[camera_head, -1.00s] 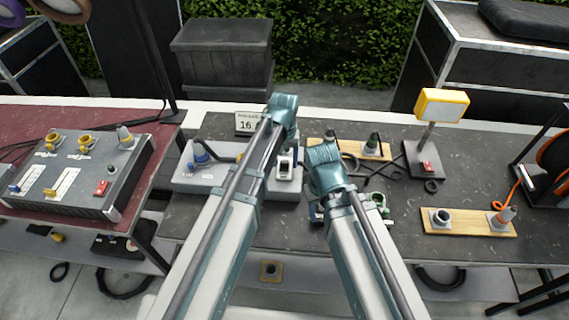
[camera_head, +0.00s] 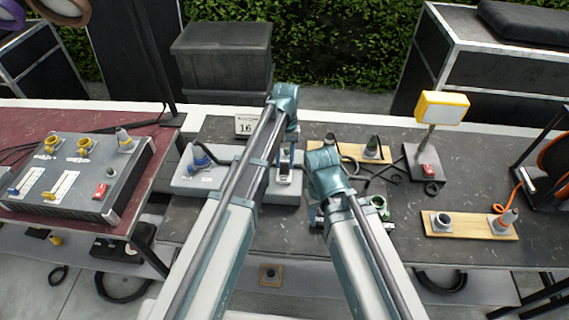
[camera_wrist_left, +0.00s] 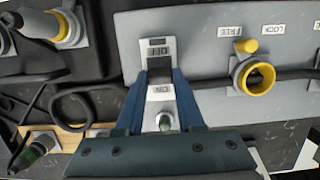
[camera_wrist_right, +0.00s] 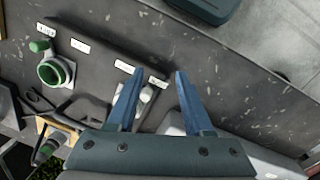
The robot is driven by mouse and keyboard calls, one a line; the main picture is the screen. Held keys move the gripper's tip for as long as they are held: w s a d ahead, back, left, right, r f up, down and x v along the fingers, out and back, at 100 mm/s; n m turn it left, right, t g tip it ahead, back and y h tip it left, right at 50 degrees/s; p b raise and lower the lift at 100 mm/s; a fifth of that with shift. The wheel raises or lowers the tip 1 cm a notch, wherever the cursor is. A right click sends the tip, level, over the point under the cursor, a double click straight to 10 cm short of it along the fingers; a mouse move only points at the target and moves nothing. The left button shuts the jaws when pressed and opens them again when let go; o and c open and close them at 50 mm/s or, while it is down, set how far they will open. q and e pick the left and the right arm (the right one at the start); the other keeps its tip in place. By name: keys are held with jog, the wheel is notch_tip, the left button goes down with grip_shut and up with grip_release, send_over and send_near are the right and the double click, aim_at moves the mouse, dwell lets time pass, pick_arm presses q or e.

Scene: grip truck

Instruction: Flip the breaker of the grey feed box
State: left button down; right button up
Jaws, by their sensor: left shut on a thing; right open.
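The grey feed box (camera_head: 183,180) lies on the dark table, partly hidden behind my left arm. In the left wrist view its face (camera_wrist_left: 205,40) carries a white breaker plate (camera_wrist_left: 157,45) with ON and OFF labels. The fingers of my left gripper (camera_wrist_left: 160,78) are shut on the breaker's dark toggle (camera_wrist_left: 160,67). A small pale knob or lamp (camera_wrist_left: 165,122) sits by the ON label. Which way the toggle stands is not clear. My right gripper (camera_wrist_right: 158,72) is open above a dark box (camera_wrist_right: 95,45) with a green socket (camera_wrist_right: 53,71).
A yellow socket (camera_wrist_left: 256,77) is beside the breaker on the grey box. A yellow-headed lamp (camera_head: 441,108) stands at the right, near a wooden board with sockets (camera_head: 465,228). A larger panel (camera_head: 75,185) lies on the left table. Loose cables cross the table behind my right gripper.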

pick_arm(q)
jog(key=shift+w+f+g+b, duration=0.2)
jog(key=shift+w+g+b, duration=0.2)
jog(key=shift+g, duration=0.3)
jog(key=shift+s+r, duration=0.1)
jog(key=c, duration=0.5)
grip_release()
jog(key=shift+r, duration=0.1)
jog(key=p+v, duration=1.3)
jog(key=shift+w+r, duration=0.25)
jog(key=shift+w, duration=0.1)
jog(key=shift+s, duration=0.1)
